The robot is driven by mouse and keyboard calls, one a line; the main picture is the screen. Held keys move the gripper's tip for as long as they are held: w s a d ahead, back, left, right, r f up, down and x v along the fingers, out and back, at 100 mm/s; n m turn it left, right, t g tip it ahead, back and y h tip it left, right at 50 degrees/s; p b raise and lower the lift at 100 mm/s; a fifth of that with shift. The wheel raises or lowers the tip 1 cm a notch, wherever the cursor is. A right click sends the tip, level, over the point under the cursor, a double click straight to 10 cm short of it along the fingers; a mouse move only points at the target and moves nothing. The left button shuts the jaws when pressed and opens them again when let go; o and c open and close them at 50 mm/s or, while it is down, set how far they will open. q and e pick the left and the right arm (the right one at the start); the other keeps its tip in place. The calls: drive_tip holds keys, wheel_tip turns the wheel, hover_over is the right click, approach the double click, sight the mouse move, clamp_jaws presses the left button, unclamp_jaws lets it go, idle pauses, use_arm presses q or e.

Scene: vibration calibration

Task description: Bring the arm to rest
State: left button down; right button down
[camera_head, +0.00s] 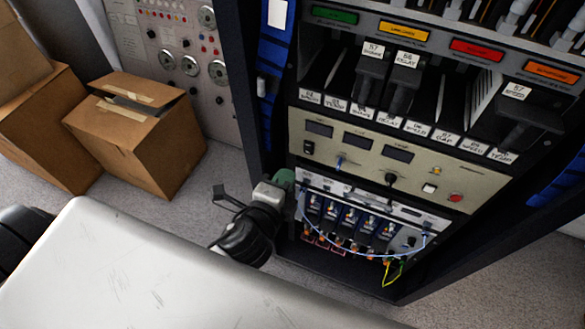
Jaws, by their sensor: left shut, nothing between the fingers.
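My left gripper (228,198) is small and dark, held out to the left of the grey joint. It looks shut and empty, above the carpet and in front of the equipment rack (390,150). Nothing is seen between its fingers. My right gripper is not in view.
The rack, with labelled slots and a row of cabled modules (350,222), stands close to the arm. Cardboard boxes (138,140) sit on the floor at left, beside a control panel (180,60). A scratched white surface (130,270) fills the lower left. Carpet shows between boxes and rack.

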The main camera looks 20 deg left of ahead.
use_arm(q)
drive_tip(key=shift+s+r, duration=0.35)
drive_tip(key=shift+s, duration=0.5)
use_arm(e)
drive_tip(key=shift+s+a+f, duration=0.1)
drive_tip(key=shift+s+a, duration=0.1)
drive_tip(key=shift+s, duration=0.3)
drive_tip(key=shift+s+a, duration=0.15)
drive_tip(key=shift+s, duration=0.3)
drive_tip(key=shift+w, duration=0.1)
